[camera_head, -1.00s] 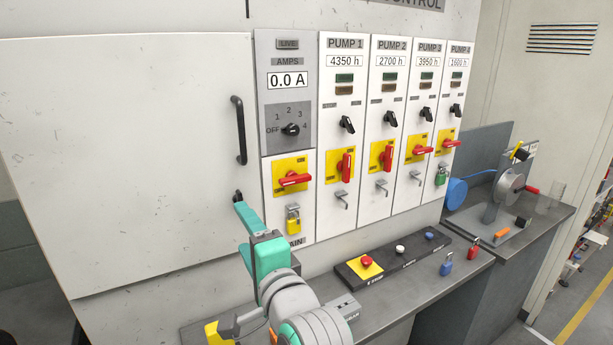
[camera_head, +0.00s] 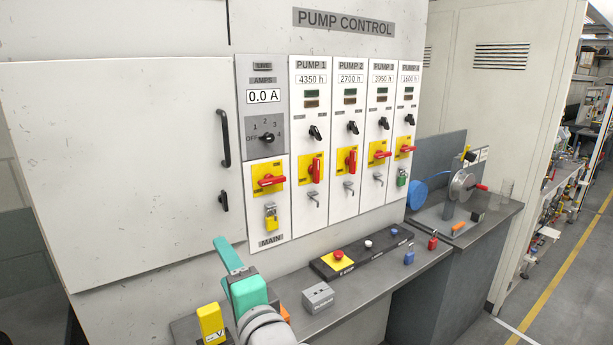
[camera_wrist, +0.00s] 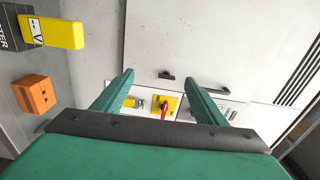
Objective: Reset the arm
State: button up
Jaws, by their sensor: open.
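My gripper (camera_head: 232,260) is in the lower middle of the head view, in front of the pump control panel and apart from it. In the wrist view my gripper (camera_wrist: 165,88) shows two green fingers spread wide with nothing between them. Past the fingers, the wrist view shows the white cabinet door (camera_wrist: 220,40) and the main switch (camera_wrist: 166,105), a red handle on a yellow plate. The main switch (camera_head: 268,179) also shows in the head view, with a yellow padlock (camera_head: 271,222) below it. The cabinet door (camera_head: 120,150) is closed.
A bench (camera_head: 375,290) runs below the panel. It carries a grey box (camera_head: 318,298), a black button strip (camera_head: 330,270), a blue padlock (camera_head: 409,256) and a red padlock (camera_head: 433,242). A yellow meter (camera_head: 211,323) and an orange block (camera_wrist: 36,95) are close to my arm.

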jog(key=s+d+f+n+h, duration=0.1)
jog(key=s+d+f+h, duration=0.2)
jog(key=f, duration=0.7)
jog(key=s+d+f+n+t+h, duration=0.1)
jog(key=s+d+f, duration=0.35)
jog(key=f, duration=0.55)
jog(key=s+d+f+n+h, duration=0.1)
jog(key=s+d+f+h, duration=0.25)
jog(key=f, duration=0.65)
jog(key=s+d+f+n+h, duration=0.1)
jog(key=s+d+f+n, duration=0.1)
jog(key=s+f, duration=0.3)
jog(key=s+d+f+n, duration=0.2)
jog(key=s+f, duration=0.1)
jog(key=s, duration=0.4)
jog(key=s+n, duration=0.4)
jog(key=s, duration=1.2)
jog(key=shift+s+g+h, duration=0.2)
jog(key=shift+g+h, duration=0.1)
jog(key=shift+h, duration=0.15)
